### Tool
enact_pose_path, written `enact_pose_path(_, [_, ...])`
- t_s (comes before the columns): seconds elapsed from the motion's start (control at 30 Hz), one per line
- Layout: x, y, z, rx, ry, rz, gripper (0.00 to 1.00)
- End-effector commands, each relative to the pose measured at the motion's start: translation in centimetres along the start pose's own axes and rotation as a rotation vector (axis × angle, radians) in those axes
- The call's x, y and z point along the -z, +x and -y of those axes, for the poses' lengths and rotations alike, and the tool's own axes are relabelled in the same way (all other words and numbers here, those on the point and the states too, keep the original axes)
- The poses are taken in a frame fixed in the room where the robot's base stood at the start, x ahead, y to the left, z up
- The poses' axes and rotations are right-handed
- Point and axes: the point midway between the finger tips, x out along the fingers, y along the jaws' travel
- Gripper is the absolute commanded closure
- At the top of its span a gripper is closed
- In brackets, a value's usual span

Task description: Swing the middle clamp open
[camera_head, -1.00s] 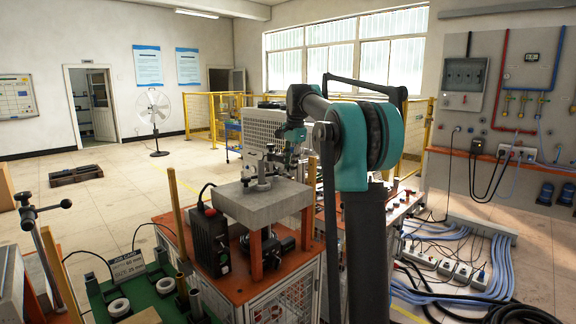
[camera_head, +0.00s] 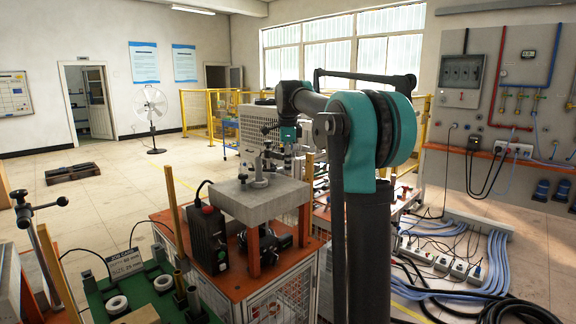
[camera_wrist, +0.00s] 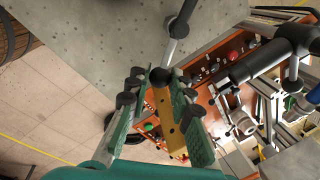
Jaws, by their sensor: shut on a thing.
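In the wrist view my gripper (camera_wrist: 160,92) has its green-padded fingers closed around a black ball knob (camera_wrist: 160,75). In the head view my gripper (camera_head: 288,134) is small and partly hidden by my arm, beyond the grey block. A metal clamp part (camera_head: 259,177) stands on the grey block (camera_head: 258,200).
An orange machine table (camera_head: 163,217) with a black box (camera_head: 208,240) stands below the block. Cables (camera_head: 460,245) lie on the floor at right.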

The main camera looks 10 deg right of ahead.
Motion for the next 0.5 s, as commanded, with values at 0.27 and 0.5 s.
enact_pose_path(0.27, [-0.03,-0.03,-0.1,-0.001,0.013,-0.003,1.0])
enact_pose_path(0.5, [-0.04,-0.02,-0.09,-0.001,0.013,-0.002,0.75])
